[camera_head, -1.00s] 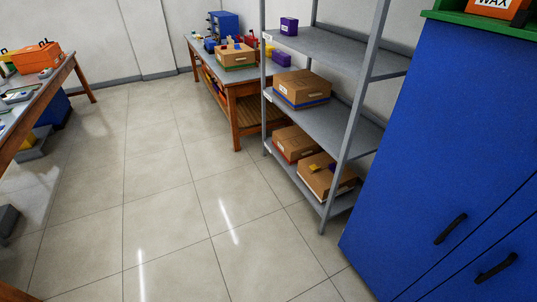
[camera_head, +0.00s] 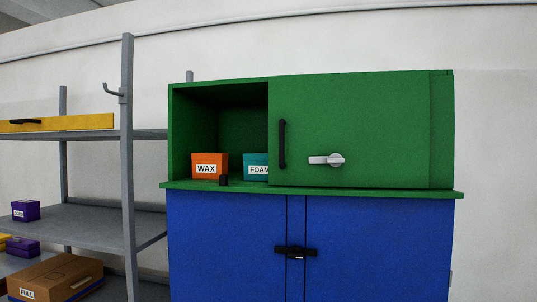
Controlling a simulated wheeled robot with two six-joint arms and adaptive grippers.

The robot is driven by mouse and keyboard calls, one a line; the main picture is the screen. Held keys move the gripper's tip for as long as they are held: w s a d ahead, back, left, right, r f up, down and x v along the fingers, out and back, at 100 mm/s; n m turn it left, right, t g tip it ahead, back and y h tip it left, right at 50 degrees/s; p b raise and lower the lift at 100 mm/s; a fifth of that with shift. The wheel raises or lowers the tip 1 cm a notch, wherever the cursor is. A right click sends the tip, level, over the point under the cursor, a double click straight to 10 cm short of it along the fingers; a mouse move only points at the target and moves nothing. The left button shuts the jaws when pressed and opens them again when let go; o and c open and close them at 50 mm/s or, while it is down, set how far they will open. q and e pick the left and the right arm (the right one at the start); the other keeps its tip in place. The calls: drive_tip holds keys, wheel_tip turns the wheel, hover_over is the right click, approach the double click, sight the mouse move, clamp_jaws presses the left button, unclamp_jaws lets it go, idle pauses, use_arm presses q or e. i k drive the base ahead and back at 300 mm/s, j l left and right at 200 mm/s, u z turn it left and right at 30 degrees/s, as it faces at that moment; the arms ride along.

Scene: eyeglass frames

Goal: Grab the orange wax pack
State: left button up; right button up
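The orange wax pack (camera_head: 209,161) is a small box with a white "WAX" label. It sits in the open left part of the green cabinet (camera_head: 360,125), on the cabinet's floor near the front edge. A teal box labelled "FOAM" (camera_head: 257,170) stands to its right, partly hidden behind the green sliding door (camera_head: 375,130). Neither of my grippers is in view.
The green door has a black handle (camera_head: 282,144) and a silver latch (camera_head: 328,160). Blue doors (camera_head: 370,240) are below. To the left, a grey shelf rack (camera_head: 128,150) holds a yellow item (camera_head: 70,124), purple boxes (camera_head: 25,210) and a cardboard box (camera_head: 55,278).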

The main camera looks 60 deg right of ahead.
sight(205, 166)
drive_tip(key=k+z, duration=0.15)
drive_tip(key=z, duration=2.1)
drive_tip(key=k+j+u, duration=0.25)
drive_tip(key=j+u, duration=0.25)
drive_tip(key=i+j, duration=0.05)
drive_tip(key=j, duration=0.05)
